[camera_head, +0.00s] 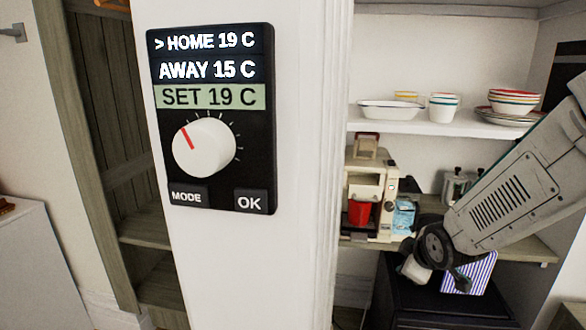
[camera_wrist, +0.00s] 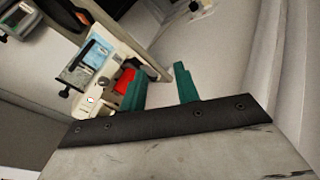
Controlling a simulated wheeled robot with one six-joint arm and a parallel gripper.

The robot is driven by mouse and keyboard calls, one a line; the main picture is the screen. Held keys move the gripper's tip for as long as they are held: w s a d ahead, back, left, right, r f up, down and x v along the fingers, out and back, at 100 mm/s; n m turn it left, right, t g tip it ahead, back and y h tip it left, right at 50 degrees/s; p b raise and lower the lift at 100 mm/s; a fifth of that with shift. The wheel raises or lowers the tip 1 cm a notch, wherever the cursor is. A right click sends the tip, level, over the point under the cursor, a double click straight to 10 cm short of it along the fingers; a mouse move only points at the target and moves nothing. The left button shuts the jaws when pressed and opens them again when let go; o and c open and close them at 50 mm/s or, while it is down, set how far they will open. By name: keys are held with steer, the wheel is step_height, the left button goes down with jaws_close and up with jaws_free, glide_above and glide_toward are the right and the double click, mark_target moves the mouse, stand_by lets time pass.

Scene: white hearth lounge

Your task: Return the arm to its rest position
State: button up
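My arm (camera_head: 510,195) reaches in from the right edge of the head view, slanting down to the left in front of the shelves. Its lower end is near the coffee machine (camera_head: 370,190), and my gripper's fingers are hard to make out there. In the wrist view, my gripper (camera_wrist: 161,85) has two teal fingers set apart with nothing between them. A red cup (camera_wrist: 124,80) shows just beyond the left finger, in the coffee machine (camera_wrist: 98,95). The red cup also shows in the head view (camera_head: 360,212).
A thermostat (camera_head: 215,185) with a white dial is on the white pillar (camera_head: 300,260) at left centre. Bowls (camera_head: 443,107) and plates stand on the upper shelf (camera_head: 400,128). A blue-and-white pack (camera_head: 404,216) is beside the machine. A striped item (camera_head: 478,273) lies below my arm.

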steer(key=s+r+m+g, duration=0.3)
steer(key=s+r+m, duration=0.2)
steer(key=s, duration=0.9)
steer(key=s+a+r+m+g, duration=0.1)
steer(key=s+r+m+g, duration=0.3)
steer(key=s, duration=1.1)
step_height(320, 180, up, 4)
steer(key=shift+f+m, duration=0.1)
steer(key=shift+m, duration=0.8)
